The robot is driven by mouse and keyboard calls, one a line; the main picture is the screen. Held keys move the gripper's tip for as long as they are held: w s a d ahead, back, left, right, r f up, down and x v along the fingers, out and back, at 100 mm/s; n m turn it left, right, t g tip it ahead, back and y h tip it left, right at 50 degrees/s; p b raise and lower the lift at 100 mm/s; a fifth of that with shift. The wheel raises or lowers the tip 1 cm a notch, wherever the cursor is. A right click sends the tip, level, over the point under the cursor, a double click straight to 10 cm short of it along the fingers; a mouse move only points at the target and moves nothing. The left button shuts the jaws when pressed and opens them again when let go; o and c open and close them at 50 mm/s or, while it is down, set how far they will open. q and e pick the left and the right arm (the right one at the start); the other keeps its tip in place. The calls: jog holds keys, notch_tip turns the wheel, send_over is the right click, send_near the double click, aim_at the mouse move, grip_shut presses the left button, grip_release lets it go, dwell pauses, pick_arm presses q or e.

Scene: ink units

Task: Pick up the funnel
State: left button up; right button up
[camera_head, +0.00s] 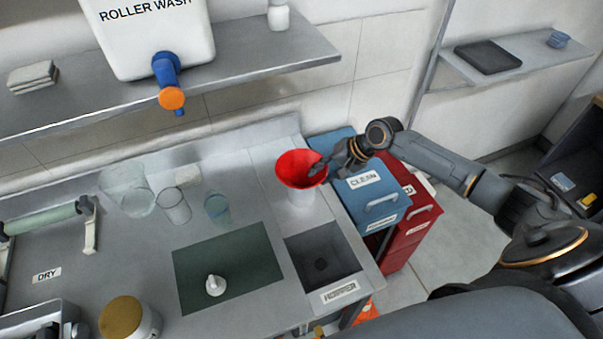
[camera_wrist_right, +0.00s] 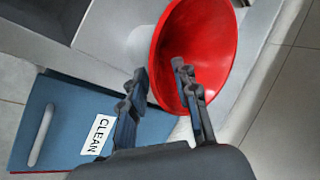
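The red funnel (camera_head: 300,168) sits upright in a pale, whitish vessel (camera_head: 302,197) on the steel counter, at the counter's right end. My right gripper (camera_head: 318,168) is at the funnel's right rim. In the right wrist view, the funnel (camera_wrist_right: 215,45) fills the upper middle. The two fingers of the right gripper (camera_wrist_right: 160,85) are apart there, one outside the near rim and one over the funnel's mouth, with the rim between them. I cannot tell whether either finger touches it. My left gripper does not clearly show.
A sink basin (camera_head: 322,258) and a green mat (camera_head: 228,268) with a small white piece lie in front. Clear glasses (camera_head: 173,205) stand left. A blue CLEAN bin (camera_head: 372,200) and a red bin (camera_head: 410,222) stand right of the counter. A shelf (camera_head: 260,55) with a white tank hangs above.

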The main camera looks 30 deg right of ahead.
jog(key=shift+c, duration=0.2)
grip_shut()
